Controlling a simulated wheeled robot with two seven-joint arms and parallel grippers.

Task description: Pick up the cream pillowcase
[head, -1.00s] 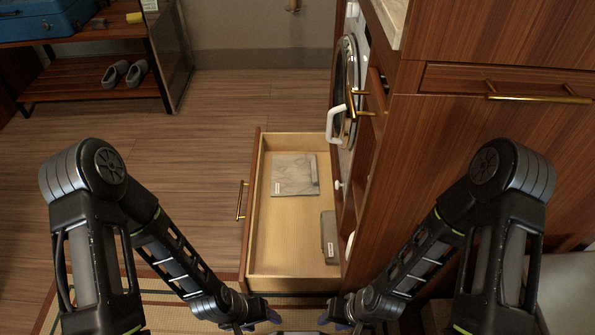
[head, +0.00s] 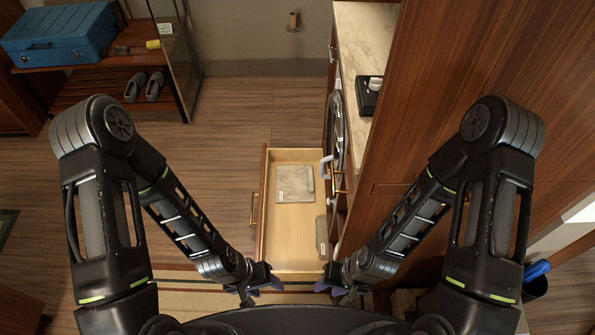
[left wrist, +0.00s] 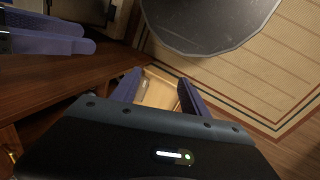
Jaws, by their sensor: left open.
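A pale cream-grey folded cloth (head: 295,184) with a small label lies flat in the far part of the open drawer (head: 282,255); I take it for the pillowcase. My left gripper (head: 259,288) is open and empty near the drawer's front-left corner, well short of the cloth. In the left wrist view its two purple fingers (left wrist: 160,92) stand apart, with part of the drawer beyond them. My right gripper (head: 338,287) is near the drawer's front-right corner; its fingers look spread and empty. It also shows at the upper left of the left wrist view (left wrist: 50,38).
A smaller grey-taupe folded item (head: 321,235) lies by the drawer's right wall. The wooden cabinet (head: 450,110) and counter (head: 365,50) stand close on the right. The wooden floor (head: 215,135) left of the drawer is clear. A blue suitcase (head: 62,38) rests on a rack.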

